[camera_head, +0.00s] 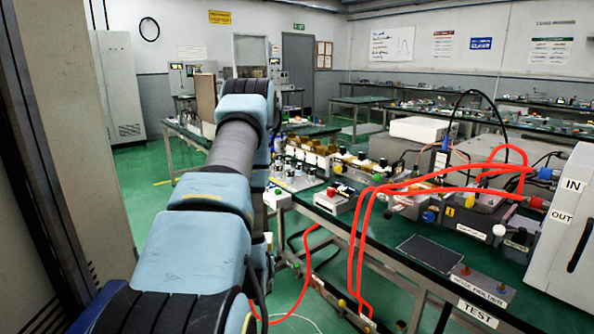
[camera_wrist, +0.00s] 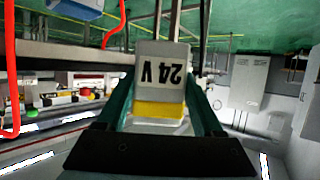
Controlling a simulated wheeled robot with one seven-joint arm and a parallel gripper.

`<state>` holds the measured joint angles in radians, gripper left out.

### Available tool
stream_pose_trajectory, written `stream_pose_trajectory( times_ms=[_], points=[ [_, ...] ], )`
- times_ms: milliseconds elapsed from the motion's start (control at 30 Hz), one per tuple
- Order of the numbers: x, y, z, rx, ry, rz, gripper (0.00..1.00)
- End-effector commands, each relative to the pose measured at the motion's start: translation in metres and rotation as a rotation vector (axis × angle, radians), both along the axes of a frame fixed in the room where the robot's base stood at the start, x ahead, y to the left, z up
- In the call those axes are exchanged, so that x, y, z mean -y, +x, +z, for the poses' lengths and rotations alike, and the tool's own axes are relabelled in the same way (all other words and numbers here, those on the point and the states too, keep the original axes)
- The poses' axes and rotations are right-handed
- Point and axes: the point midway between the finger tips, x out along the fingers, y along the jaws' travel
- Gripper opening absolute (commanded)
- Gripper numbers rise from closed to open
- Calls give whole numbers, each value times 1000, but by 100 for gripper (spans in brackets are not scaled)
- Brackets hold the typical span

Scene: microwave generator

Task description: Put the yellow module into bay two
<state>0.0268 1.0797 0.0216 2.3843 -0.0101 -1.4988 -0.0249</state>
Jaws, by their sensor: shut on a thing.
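The yellow module (camera_wrist: 158,109) is in the wrist view, a white block with a yellow band and the mark "24 V", which appears upside down there. My gripper (camera_wrist: 163,82) is shut on it, with one green finger along each side. The module looks held clear of the bench. In the head view my arm covers the gripper and the module. I cannot make out bay two in either view.
A dark green bench (camera_head: 415,280) stands at the right with instruments along it. Red cables (camera_head: 352,250) loop over its front edge and hang down. A white box (camera_head: 568,230) marked IN and OUT stands at the far right. A dark mat (camera_head: 430,250) lies clear near the front.

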Motion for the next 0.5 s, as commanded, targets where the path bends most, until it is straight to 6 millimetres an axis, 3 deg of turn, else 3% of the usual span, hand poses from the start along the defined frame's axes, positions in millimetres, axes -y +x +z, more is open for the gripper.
stream_pose_trajectory(
  times_ms=[300, 500],
  points=[
    [0, -48, 16, 1, 0, -4, 0],
    [0, -54, 20, 3, 1, -5, 0]
  ],
)
